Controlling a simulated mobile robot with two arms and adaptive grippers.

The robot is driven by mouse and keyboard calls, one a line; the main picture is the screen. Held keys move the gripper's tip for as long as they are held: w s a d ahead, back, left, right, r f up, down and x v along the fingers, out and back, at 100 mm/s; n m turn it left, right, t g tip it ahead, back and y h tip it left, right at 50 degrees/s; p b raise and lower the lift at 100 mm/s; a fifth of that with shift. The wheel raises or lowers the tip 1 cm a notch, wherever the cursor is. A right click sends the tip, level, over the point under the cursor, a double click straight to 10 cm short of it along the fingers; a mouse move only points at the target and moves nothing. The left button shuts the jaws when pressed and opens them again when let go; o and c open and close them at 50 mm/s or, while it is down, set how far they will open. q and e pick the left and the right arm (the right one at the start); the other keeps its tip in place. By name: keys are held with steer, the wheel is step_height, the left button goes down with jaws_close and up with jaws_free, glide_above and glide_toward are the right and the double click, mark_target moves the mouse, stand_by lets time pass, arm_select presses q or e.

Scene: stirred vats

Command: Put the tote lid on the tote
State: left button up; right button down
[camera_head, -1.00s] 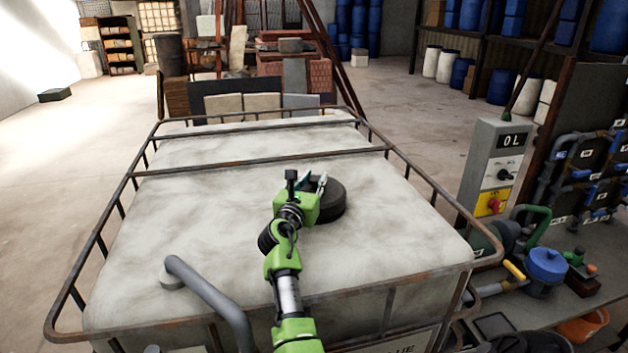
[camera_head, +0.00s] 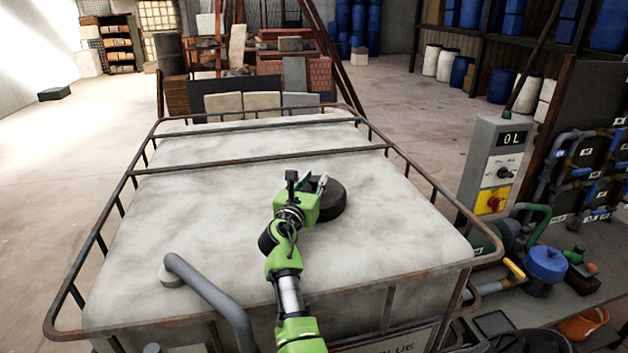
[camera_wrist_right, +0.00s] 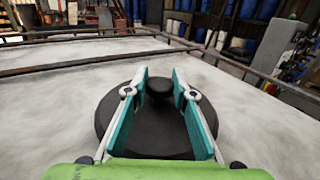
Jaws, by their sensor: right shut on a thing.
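The tote lid (camera_head: 328,200) is a round black disc with a small knob. It rests on or just above the top of the white tote (camera_head: 240,225), right of its middle; I cannot tell if it is seated, as the opening is hidden. My right gripper (camera_head: 318,184) is over the lid, shut on its knob. In the right wrist view the lid (camera_wrist_right: 155,130) lies flat below the two teal-padded fingers, with the gripper (camera_wrist_right: 159,85) around the knob. My left gripper is not in view.
A rusty metal cage rail (camera_head: 100,245) surrounds the tote top, with bars across its far part. A grey pipe (camera_head: 210,292) rises at the front left of the top. A control box (camera_head: 492,165) and pumps (camera_head: 545,268) stand to the right.

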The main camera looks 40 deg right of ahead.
steer(key=shift+f, duration=0.2)
steer(key=c, duration=2)
jaws_free()
